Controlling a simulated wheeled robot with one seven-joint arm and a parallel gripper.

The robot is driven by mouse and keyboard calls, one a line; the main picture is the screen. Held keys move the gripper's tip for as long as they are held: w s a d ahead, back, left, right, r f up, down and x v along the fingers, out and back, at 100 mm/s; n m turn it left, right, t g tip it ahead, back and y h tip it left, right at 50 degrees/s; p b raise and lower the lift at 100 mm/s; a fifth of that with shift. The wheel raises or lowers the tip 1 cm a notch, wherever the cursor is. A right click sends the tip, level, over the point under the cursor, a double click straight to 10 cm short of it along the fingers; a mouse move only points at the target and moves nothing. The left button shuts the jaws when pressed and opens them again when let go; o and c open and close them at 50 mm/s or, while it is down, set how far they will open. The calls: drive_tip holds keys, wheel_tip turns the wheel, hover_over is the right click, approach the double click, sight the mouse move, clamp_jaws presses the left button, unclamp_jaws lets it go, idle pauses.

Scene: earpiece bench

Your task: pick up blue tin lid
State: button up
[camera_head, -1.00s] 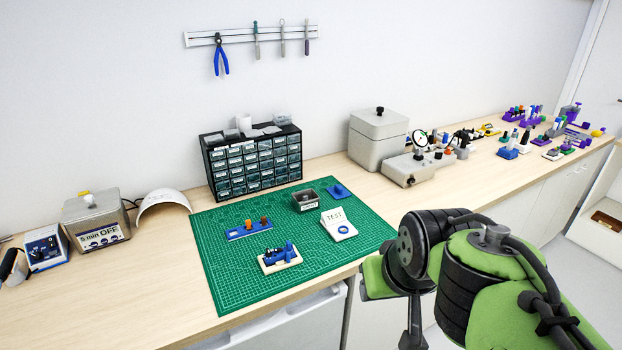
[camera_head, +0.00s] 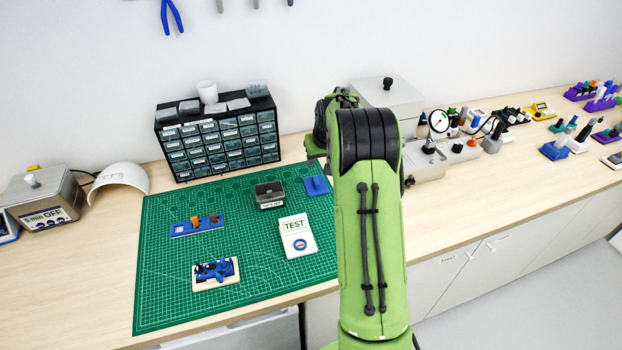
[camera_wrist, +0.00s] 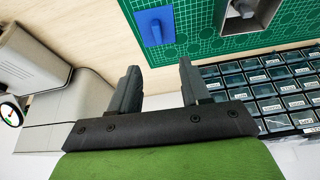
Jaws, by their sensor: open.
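The blue tin lid (camera_head: 316,186), a flat blue square with an upright grip on it, lies at the back right of the green mat. It also shows in the wrist view (camera_wrist: 156,34), at the top, beyond my fingertips. My gripper (camera_wrist: 158,76) is open and empty, with a gap between its two dark fingers. It is apart from the lid. In the head view my green arm hides most of the gripper. An open grey tin (camera_head: 269,196) with a label stands left of the lid.
The green mat (camera_head: 160,285) also holds a blue rack (camera_head: 197,227), a blue fixture (camera_head: 216,272) and a white TEST box (camera_head: 297,237). A drawer cabinet (camera_head: 218,145) stands behind. A grey lidded box (camera_head: 388,104) stands behind my arm.

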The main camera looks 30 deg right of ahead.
hover_over(316, 180)
drive_tip(key=s, duration=0.2)
drive_tip(key=f, duration=0.7)
drive_tip(key=shift+a+f, duration=0.2)
drive_tip(key=shift+a, duration=0.15)
drive_tip(key=x, duration=0.5)
drive_tip(key=shift+s+f+p, duration=0.1)
drive_tip(key=shift+f+p, duration=0.1)
drive_tip(key=shift+p, duration=0.1)
drive_tip(key=shift+s+r, duration=0.1)
clamp_jaws()
